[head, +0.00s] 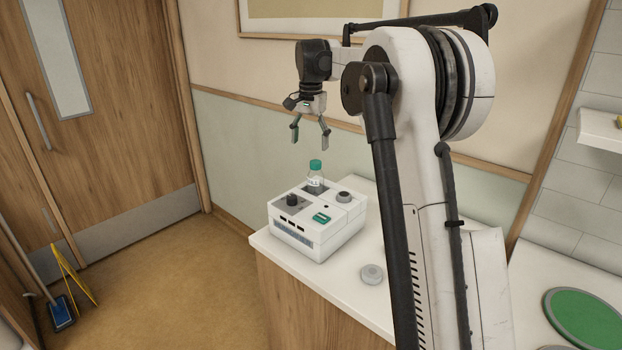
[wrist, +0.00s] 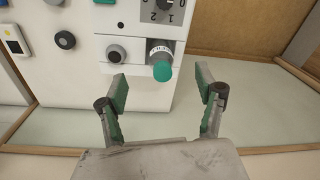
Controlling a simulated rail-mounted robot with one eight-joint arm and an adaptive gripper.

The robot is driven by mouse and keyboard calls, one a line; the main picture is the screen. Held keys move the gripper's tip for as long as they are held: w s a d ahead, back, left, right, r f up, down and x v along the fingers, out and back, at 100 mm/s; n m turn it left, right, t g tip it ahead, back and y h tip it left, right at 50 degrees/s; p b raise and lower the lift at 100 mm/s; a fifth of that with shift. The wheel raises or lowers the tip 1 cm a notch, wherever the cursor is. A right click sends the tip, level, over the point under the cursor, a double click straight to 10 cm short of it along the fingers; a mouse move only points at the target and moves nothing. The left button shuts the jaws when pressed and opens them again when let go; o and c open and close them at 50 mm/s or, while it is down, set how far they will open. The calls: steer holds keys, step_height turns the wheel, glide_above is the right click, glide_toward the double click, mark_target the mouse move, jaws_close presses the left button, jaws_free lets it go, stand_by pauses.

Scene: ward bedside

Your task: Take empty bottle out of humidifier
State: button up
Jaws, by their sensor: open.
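The humidifier (head: 325,241) is a white box with knobs and a green panel, standing on the white counter. A clear bottle (head: 314,182) with a green cap stands upright in a dark recess at its back. I cannot tell from these views whether the bottle is empty. In the wrist view the bottle (wrist: 159,47) shows cap towards me, beyond and between the fingertips. My gripper (head: 310,143) points down above the bottle, apart from it. Its two green-padded fingers are spread with nothing between them, as the wrist view also shows (wrist: 162,80). The bottle's lower part is hidden in the recess.
A grey knob (head: 344,197) rises from the humidifier beside the bottle. A small round grey piece (head: 372,274) lies on the counter in front. The wall (head: 245,125) stands close behind. A green disc (head: 588,318) lies at the lower right. Space above the bottle is clear.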

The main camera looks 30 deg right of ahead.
mark_target(315, 179)
steer(key=shift+m+g, duration=0.3)
steer(key=shift+m, duration=0.3)
steer(key=w+d, duration=0.1)
steer(key=w+d+f, duration=0.1)
steer(key=w+d+p, duration=0.1)
steer(key=shift+d+f, duration=0.15)
steer(key=shift+f, duration=0.15)
steer(key=shift+w+d+f, duration=0.3)
steer(key=shift+f, duration=0.1)
step_height(315, 179, down, 8)
steer(key=shift+f+p, duration=0.1)
steer(key=shift+p, duration=0.35)
steer(key=shift+s+a+f+p, duration=0.1)
steer(key=shift+f+p, duration=0.15)
steer(key=shift+f, duration=1.1)
steer(key=shift+s+a+f+p, duration=0.1)
steer(key=shift+f+p, duration=0.15)
steer(key=shift+f, duration=1.1)
steer(key=shift+c, duration=0.2)
steer(key=c, duration=1.1)
